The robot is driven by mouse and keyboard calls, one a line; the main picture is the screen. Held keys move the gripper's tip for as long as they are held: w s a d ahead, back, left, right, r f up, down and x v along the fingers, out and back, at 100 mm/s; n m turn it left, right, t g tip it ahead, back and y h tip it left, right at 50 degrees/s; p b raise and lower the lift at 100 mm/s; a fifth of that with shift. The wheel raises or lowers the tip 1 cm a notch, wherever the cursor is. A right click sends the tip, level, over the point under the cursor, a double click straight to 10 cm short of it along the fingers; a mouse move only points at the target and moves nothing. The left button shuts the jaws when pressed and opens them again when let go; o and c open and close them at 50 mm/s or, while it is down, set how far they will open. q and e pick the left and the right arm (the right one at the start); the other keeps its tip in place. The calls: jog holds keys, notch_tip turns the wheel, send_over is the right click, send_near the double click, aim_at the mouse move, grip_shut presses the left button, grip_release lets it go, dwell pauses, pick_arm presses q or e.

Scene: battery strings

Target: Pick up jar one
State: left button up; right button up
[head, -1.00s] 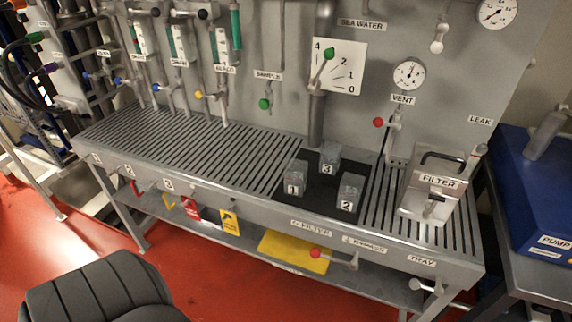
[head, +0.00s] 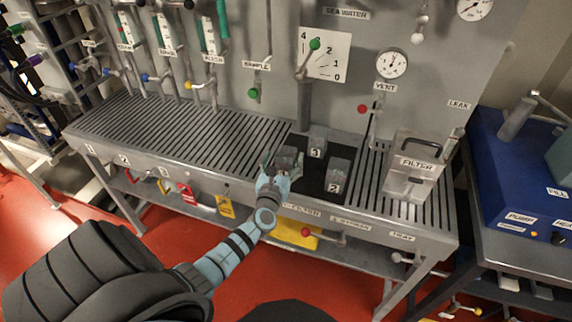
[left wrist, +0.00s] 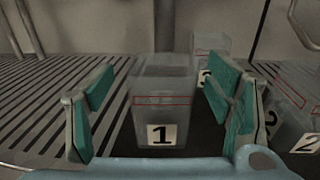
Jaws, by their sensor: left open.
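Jar one (left wrist: 162,100), a clear square jar with a red line and a "1" label, stands upright on the black mat. In the left wrist view it is between the two green fingers of my left gripper (left wrist: 158,108), with a visible gap on each side. In the head view my left gripper (head: 277,163) is at jar one (head: 287,155) and partly covers it. The gripper is open. My right gripper is not in view.
Jar three (head: 317,142) stands behind and jar two (head: 338,175) to the right on the same black mat (head: 310,181). The filter box (head: 412,168) is further right. Slatted grating (head: 190,140) lies to the left. The panel with valves rises behind.

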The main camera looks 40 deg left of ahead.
pick_arm(q)
jog(key=shift+b+x, duration=0.35)
jog(key=shift+x, duration=1.1)
jog(key=shift+d, duration=0.1)
jog(key=c, duration=1.2)
jog(key=shift+r, duration=0.1)
jog(key=shift+c, duration=0.2)
